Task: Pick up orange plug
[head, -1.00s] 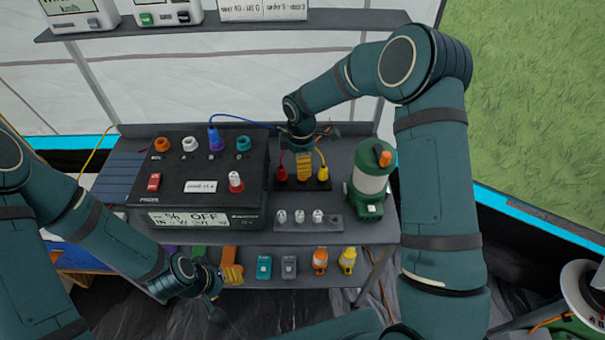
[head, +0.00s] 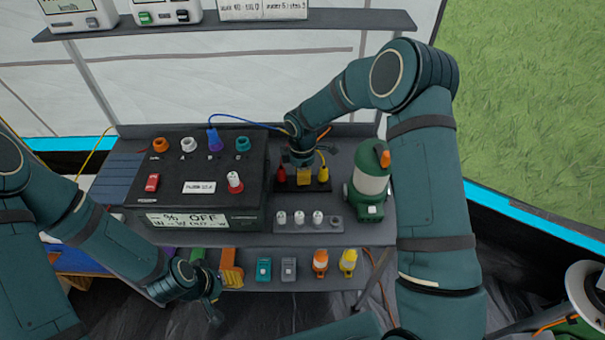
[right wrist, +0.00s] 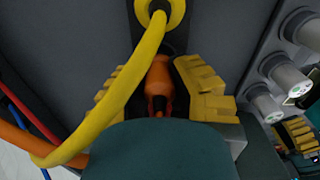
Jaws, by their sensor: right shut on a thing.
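The orange plug (right wrist: 160,82) shows in the right wrist view between the ridged yellow fingers of my right gripper (head: 304,178). The gripper is shut on it. An orange cable (right wrist: 70,158) runs at the lower left of that view. In the head view, my right gripper is low over the black socket strip (head: 320,188) and hides the plug. It is between a red plug (head: 282,174) and a yellow plug (head: 323,174). My left gripper (head: 228,277) is at the lower shelf, partly hidden by its wrist; its opening is unclear.
A yellow cable (right wrist: 140,95) crosses in front of the right gripper's left finger. White plugs (head: 299,217) stand in front. A black control box (head: 195,185) stands to the left. Several connectors line the lower shelf (head: 335,281).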

